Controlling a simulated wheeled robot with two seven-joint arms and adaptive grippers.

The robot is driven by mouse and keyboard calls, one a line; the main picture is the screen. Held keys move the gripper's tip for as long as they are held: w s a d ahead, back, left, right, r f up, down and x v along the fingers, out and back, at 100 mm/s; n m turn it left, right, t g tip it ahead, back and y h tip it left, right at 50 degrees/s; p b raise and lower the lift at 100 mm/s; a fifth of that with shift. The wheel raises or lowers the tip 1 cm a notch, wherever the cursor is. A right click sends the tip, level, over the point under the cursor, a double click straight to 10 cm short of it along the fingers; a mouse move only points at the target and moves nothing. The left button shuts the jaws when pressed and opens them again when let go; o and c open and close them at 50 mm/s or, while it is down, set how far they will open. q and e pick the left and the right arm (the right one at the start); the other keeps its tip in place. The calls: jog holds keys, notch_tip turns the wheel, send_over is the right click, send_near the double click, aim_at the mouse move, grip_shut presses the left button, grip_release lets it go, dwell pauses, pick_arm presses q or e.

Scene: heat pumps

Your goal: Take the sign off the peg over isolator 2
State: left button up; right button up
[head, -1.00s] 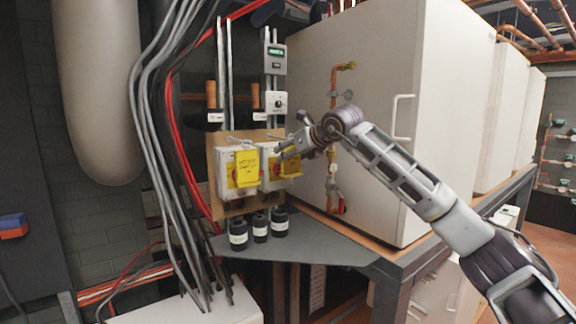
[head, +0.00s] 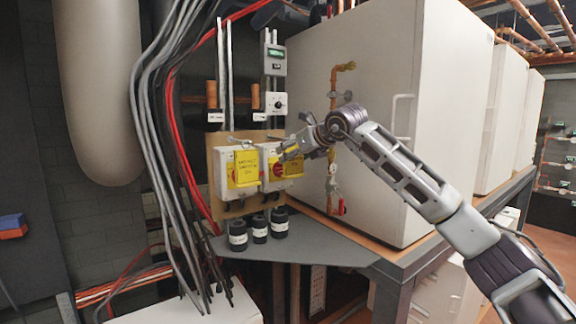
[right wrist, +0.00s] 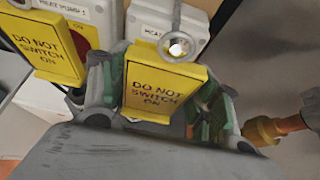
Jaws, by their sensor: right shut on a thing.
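Two grey isolator boxes sit side by side on a wooden board. My right gripper (head: 291,152) is shut on a yellow sign (right wrist: 158,88) reading "DO NOT SWITCH ON", with a finger at each side edge. The sign is tilted in front of the right-hand isolator (head: 268,158). A grey peg with a round end (right wrist: 178,47) shows right at the sign's top edge in the right wrist view; I cannot tell whether the sign is clear of it. A second yellow sign (head: 246,168) hangs on the left isolator (head: 223,170). My left gripper is not in view.
A large white cabinet (head: 375,120) stands close on the right, with a copper pipe and valves (head: 333,185) on its side. Grey and red cables (head: 160,110) run down at the left. Several black cylinders (head: 259,228) stand below the isolators.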

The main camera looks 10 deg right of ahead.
aim_at(295, 160)
jog(key=shift+s+d+r+b, duration=0.1)
jog(key=shift+s+d+b, duration=0.2)
jog(key=shift+s+b, duration=0.4)
jog(key=shift+s+d+f+b, duration=0.1)
jog(key=shift+s+d+b, duration=0.3)
jog(key=shift+s, duration=0.55)
jog(key=shift+s+d+r+b, duration=0.1)
jog(key=shift+s+d+b, duration=0.1)
jog(key=shift+s+b, duration=0.55)
